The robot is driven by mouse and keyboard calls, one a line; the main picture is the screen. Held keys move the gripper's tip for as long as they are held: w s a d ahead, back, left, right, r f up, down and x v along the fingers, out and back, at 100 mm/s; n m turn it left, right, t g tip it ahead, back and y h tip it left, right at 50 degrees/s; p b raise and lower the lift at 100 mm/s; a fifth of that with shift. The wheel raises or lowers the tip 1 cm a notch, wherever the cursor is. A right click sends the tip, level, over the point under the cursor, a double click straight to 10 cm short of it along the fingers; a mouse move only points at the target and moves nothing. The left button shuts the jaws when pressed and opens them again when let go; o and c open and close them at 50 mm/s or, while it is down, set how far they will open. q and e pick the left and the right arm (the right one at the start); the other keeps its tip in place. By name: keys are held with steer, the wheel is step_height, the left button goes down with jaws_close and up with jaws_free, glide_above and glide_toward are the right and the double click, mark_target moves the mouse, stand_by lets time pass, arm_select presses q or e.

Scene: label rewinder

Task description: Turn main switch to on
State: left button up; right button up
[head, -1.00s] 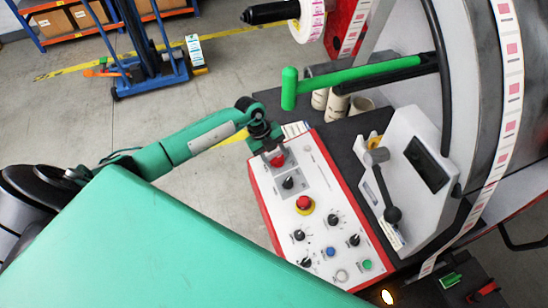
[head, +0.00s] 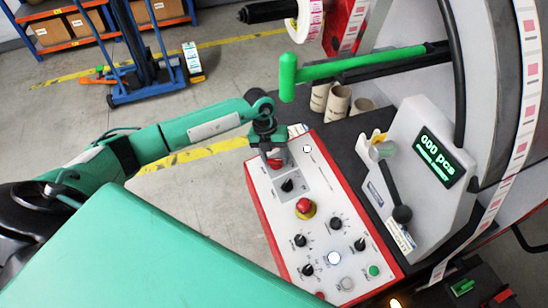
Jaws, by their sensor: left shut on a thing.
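The control panel (head: 262,205) is a white sloping face with a red rim, in the middle of the head view. The red main switch (head: 275,163) is at its far end, partly hidden by my left gripper (head: 273,157). My left gripper reaches in from the left and is shut on the switch. The switch's exact angle is hard to make out. The counter display (head: 436,158) is lit and reads 000 pcs in green. A small lamp (head: 307,149) near the switch glows white. My right gripper is not in view.
A black selector (head: 287,186), a red emergency stop (head: 304,207) and several knobs share the panel. A green-ended bar (head: 288,78) sticks out above the panel, near cardboard cores (head: 338,103). A blue lift truck (head: 148,80) stands behind.

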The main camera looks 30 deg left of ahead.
arm_select(q)
steer(key=shift+o, duration=0.2)
steer(key=o, duration=1)
steer(key=shift+c, duration=0.2)
steer(key=shift+r, duration=0.1)
steer(key=shift+a+r, duration=0.15)
steer(key=shift+r, duration=0.15)
steer(key=b+v, duration=0.3)
steer(key=v, duration=1)
steer(key=shift+b, duration=0.3)
